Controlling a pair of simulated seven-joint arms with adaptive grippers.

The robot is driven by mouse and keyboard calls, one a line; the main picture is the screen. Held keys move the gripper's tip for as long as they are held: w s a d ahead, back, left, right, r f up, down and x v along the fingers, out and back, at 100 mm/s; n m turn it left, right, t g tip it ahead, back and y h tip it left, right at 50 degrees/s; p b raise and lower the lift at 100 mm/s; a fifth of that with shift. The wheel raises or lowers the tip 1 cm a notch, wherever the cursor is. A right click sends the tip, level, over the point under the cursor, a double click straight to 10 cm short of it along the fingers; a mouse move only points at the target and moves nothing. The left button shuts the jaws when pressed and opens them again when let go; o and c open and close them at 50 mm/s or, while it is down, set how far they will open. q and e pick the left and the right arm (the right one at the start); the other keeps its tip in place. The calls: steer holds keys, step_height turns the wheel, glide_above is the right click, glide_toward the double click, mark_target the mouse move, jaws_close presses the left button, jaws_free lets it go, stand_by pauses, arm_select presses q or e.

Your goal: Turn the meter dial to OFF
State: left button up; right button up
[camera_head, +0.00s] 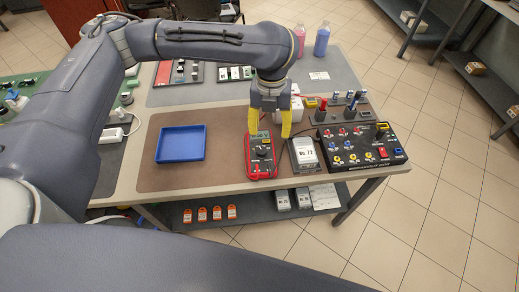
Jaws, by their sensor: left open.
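The multimeter (261,166) is red with a dark face and a small greenish screen at its top, and it lies on the brown mat near the table's front edge. Its round dial (262,153) sits below the screen; the pointer's setting is too small to read. My left gripper (268,133) reaches down from above, with yellow fingers apart over the meter. One finger is at the meter's upper left and the other is to the right of it. Whether either finger touches the meter cannot be told. My right gripper is not in view.
A blue tray (181,143) lies to the left on the mat (222,136). Two bottles (321,40) stand at the back.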

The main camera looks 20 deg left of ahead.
mark_target(262, 150)
arm_select(q)
step_height(262, 150, up, 3)
steer(key=w+a+m, duration=0.1)
steer(key=a+m, duration=0.1)
steer(key=a, duration=0.1)
steer(key=shift+t, duration=0.3)
step_height(262, 150, down, 17)
steer(key=shift+w+d+r, duration=0.1)
steer(key=shift+w+d, duration=0.05)
steer(key=shift+o, duration=0.2)
jaws_close()
stand_by(0.5)
